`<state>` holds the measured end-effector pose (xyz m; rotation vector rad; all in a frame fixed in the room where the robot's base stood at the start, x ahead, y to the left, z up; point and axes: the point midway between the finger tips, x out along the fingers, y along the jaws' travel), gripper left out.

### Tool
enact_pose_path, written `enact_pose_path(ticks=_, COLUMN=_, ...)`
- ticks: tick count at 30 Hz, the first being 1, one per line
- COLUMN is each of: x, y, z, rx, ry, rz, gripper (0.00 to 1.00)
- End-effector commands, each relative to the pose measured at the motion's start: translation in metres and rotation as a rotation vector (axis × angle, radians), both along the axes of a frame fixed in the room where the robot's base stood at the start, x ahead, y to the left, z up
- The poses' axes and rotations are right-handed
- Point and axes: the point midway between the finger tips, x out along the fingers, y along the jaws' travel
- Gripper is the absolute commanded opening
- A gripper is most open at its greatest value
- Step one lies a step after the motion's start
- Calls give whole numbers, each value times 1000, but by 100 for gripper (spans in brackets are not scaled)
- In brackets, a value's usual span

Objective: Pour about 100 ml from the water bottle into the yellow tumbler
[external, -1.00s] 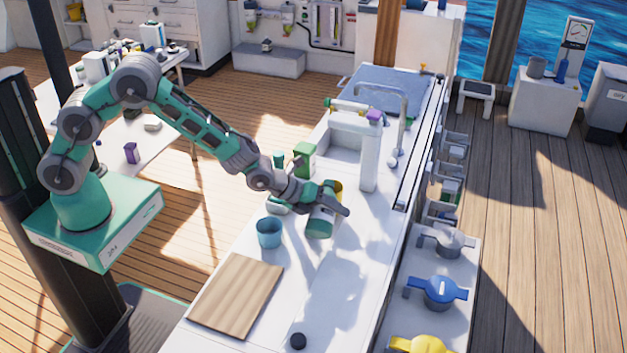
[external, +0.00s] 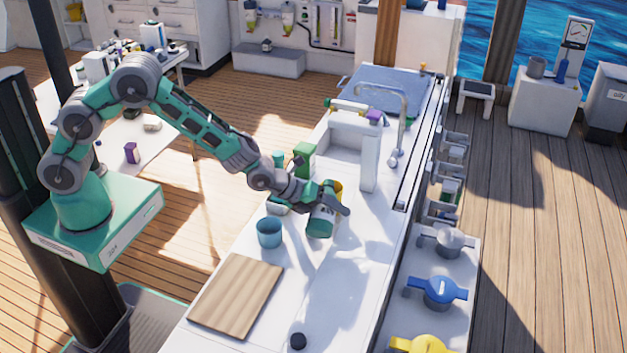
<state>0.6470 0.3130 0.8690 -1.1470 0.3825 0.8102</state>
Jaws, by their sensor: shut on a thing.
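My gripper (external: 338,209) is shut on the water bottle (external: 320,224), which is green with a pale band. It holds the bottle above the white counter, and the bottle looks tilted, its green end toward the camera. The yellow tumbler (external: 337,186) shows just behind my gripper and the bottle, mostly hidden by them. I cannot see the bottle's mouth or any water, and cannot tell whether the bottle touches the tumbler.
A blue cup (external: 269,232) stands left of the bottle. A wooden board (external: 236,294) and a black round cap (external: 298,341) lie nearer the front. A green box (external: 304,160), a tall white container (external: 370,160) and the sink (external: 345,143) are behind.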

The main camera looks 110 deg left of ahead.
Motion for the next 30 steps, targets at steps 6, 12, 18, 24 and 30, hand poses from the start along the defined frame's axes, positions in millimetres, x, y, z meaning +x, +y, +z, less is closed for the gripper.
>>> enact_pose_path(ticks=6, x=0, y=0, z=1, rx=1, ry=-2, rz=0, gripper=5)
enact_pose_path(ticks=12, x=1, y=0, z=1, rx=1, ry=-2, rz=0, gripper=5)
enact_pose_path(ticks=18, x=1, y=0, z=1, rx=1, ry=-2, rz=0, gripper=5)
enact_pose_path(ticks=24, x=1, y=1, z=-2, rx=32, ry=3, rz=-1, gripper=5)
enact_pose_path(ticks=30, x=1, y=6, z=25, rx=123, ry=12, rz=-1, gripper=5)
